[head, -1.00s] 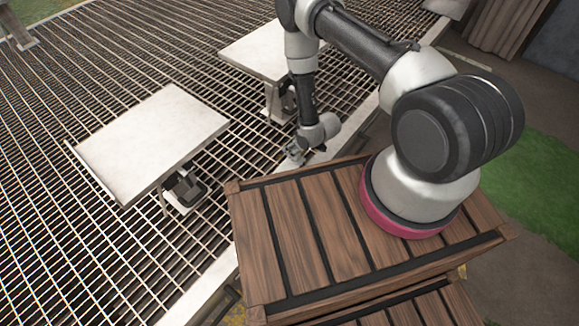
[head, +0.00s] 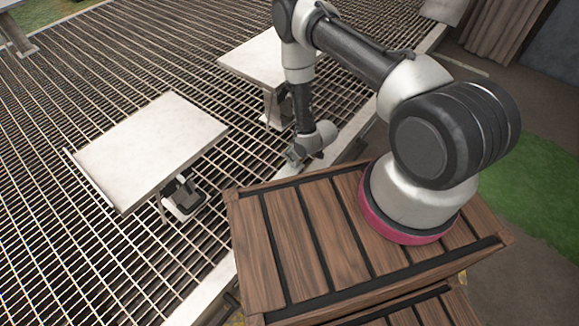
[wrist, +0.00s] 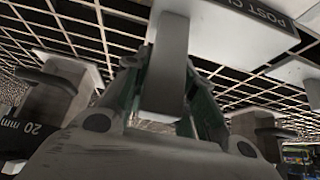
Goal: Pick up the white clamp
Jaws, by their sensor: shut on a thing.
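In the wrist view, a pale grey-white upright bar stands between the green-sided fingers of my gripper (wrist: 165,95), which is shut on it. In the head view, my gripper (head: 293,157) points down and left by the pale edge of the grating, near the wooden crate. The clamp is too small to make out there.
Two white-topped stands, one near (head: 150,148) and one farther back (head: 252,55), are on the metal grating (head: 60,240). A wooden slatted crate (head: 290,235) stands under my arm. Blocky pale pieces flank the gripper at left (wrist: 50,95) and right (wrist: 257,128) in the wrist view.

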